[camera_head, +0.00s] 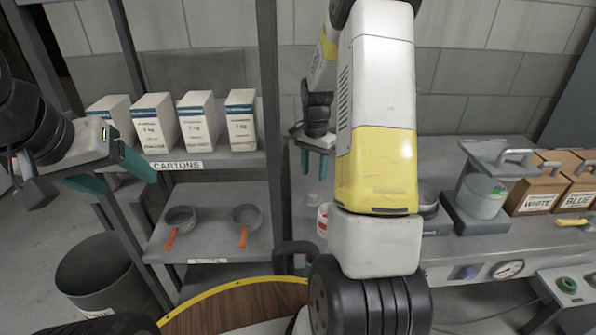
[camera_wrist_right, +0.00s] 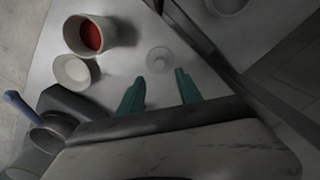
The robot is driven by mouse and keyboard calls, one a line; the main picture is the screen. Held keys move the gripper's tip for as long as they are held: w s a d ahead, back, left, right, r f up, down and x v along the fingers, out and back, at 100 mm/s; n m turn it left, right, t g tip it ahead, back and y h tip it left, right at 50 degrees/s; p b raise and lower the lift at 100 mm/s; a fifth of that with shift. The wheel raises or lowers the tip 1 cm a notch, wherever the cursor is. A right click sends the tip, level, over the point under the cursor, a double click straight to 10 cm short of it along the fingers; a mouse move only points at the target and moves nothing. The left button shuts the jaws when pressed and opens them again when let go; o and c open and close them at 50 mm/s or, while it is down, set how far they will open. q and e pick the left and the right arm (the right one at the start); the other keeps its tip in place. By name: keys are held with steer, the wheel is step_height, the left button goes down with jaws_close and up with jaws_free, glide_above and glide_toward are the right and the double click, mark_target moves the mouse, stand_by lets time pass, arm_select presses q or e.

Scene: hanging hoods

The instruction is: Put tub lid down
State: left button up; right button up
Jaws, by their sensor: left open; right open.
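The tub lid (camera_wrist_right: 159,60) is a small pale disc with a raised knob. In the right wrist view it lies on the grey bench top, just beyond my fingertips; in the head view it shows faintly (camera_head: 313,200). My right gripper (camera_head: 317,165) is open and empty above it; its teal fingers also show in the right wrist view (camera_wrist_right: 159,88). An open white tub with red contents (camera_wrist_right: 90,34) stands left of the lid. My left gripper (camera_head: 112,172) is open and empty at the left, in front of the shelf rack.
A second white pot (camera_wrist_right: 76,71) stands beside the red-filled tub. A dark rack post (camera_head: 268,110) runs close left of the right gripper. Cartons (camera_head: 201,125) and orange-handled pans (camera_head: 180,219) stand on the shelves. A dark bin (camera_head: 100,275) is below my left gripper.

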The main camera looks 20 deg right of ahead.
steer(key=s+a+r+n+t, duration=0.25)
steer(key=s+a+r, duration=0.2)
steer(key=r, duration=0.45)
steer(key=s+a+r+n+t, duration=0.1)
steer(key=s+a+r+n, duration=0.3)
steer(key=r, duration=0.6)
steer(key=s+a+r+n+t+y, duration=0.1)
steer(key=s+a+r+n, duration=0.1)
steer(key=s, duration=0.5)
steer(key=s+a+r+n+t+y, duration=0.1)
steer(key=s+a+r+n, duration=0.1)
steer(key=s, duration=0.6)
steer(key=shift+s+a+r+t, duration=0.2)
steer(key=shift+a+r+t, duration=0.15)
steer(key=shift+r, duration=0.05)
